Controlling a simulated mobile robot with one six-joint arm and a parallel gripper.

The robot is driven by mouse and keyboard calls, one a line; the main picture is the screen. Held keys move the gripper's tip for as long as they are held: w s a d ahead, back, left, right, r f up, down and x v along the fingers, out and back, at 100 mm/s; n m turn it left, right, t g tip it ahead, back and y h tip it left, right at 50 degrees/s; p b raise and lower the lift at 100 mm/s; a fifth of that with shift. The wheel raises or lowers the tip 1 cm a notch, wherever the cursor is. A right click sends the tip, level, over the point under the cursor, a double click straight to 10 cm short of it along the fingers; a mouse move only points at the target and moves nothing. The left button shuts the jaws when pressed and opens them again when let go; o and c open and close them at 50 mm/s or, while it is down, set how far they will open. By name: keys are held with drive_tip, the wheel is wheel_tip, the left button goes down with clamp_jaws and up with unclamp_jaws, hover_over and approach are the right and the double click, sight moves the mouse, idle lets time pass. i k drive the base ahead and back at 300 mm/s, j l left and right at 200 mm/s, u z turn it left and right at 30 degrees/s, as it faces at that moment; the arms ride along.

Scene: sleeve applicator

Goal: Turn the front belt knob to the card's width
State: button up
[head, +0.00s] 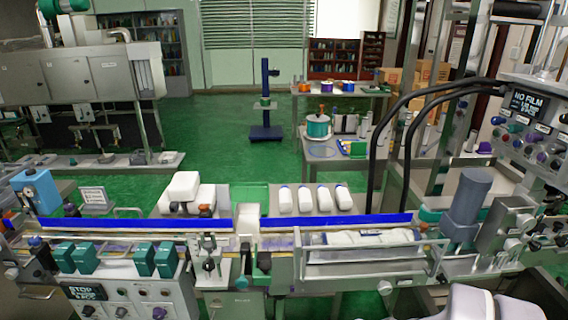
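The conveyor machine runs across the front of the view, with a blue belt guard strip (340,221) along it. A small white card (93,196) with printed lines too small to read stands at the left, behind the belt. Dark knobs show on the front of the machine near the middle, one on a bracket (209,264) and one farther right (264,262). I cannot tell which is the front belt knob or what width is set. Pale rounded links of my arm show at the bottom right; my gripper is not in view.
A control panel marked STOP (85,292) is at front left. A NO FILM display (528,103) hangs at right. Green floor (220,125) is open behind.

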sight(512, 246)
drive_tip(key=z, duration=1.3)
